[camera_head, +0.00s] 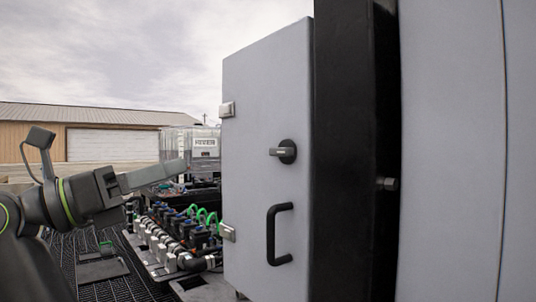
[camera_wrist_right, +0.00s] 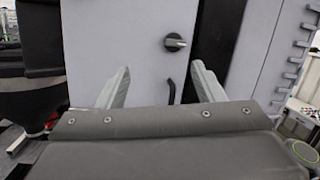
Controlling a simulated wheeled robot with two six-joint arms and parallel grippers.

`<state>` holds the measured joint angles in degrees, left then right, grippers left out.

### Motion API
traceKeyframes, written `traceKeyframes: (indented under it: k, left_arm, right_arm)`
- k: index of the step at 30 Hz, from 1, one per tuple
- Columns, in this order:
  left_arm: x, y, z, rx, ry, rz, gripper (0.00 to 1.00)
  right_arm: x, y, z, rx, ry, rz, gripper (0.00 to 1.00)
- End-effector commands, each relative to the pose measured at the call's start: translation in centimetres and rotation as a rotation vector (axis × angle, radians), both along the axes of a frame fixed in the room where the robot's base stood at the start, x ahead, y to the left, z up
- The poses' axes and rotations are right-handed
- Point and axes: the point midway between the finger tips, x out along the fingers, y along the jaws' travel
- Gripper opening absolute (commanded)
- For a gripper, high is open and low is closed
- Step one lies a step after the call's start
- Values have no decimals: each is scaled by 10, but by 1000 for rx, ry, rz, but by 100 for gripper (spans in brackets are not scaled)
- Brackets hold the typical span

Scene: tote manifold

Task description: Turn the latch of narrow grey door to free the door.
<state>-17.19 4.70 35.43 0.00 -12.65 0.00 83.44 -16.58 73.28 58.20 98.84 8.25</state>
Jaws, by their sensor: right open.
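The narrow grey door (camera_head: 262,90) stands upright beside a black post in the head view. Its dark round latch (camera_head: 287,151) has a short lever lying about level, pointing left in the head view. A black pull handle (camera_head: 272,235) is below it. My right gripper (camera_head: 182,164) is left of the door, apart from it. In the right wrist view, my right gripper (camera_wrist_right: 161,68) is open and empty, its two fingers spread towards the door (camera_wrist_right: 110,30). The latch (camera_wrist_right: 174,42) shows above and between the fingertips, untouched. My left gripper is not in view.
The black post (camera_head: 345,150) and grey cabinet panels (camera_head: 450,150) fill the right. A manifold with valves and green hoses (camera_head: 190,225) lies left of the door, near a caged tote (camera_head: 195,145). Grated floor (camera_head: 110,285) is at lower left.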

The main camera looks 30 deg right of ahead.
Motion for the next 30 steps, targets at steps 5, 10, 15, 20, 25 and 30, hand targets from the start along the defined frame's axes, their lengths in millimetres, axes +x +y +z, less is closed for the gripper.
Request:
traceKeyframes:
  k: [5,10,15,20,25,30]
  left_arm:
    - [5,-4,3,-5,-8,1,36]
    - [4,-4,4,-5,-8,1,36]
    - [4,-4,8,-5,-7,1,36]
    - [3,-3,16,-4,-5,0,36]
    - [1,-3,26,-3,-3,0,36]
    - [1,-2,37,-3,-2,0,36]
  right_arm:
    - [-42,13,26,195,-159,103,62]
    - [-54,16,31,261,-202,140,62]
    - [-53,-2,32,266,-204,139,62]
    - [-51,-34,33,264,-204,136,62]
    - [-48,-71,34,262,-204,136,62]
    - [-46,-107,35,261,-203,135,62]
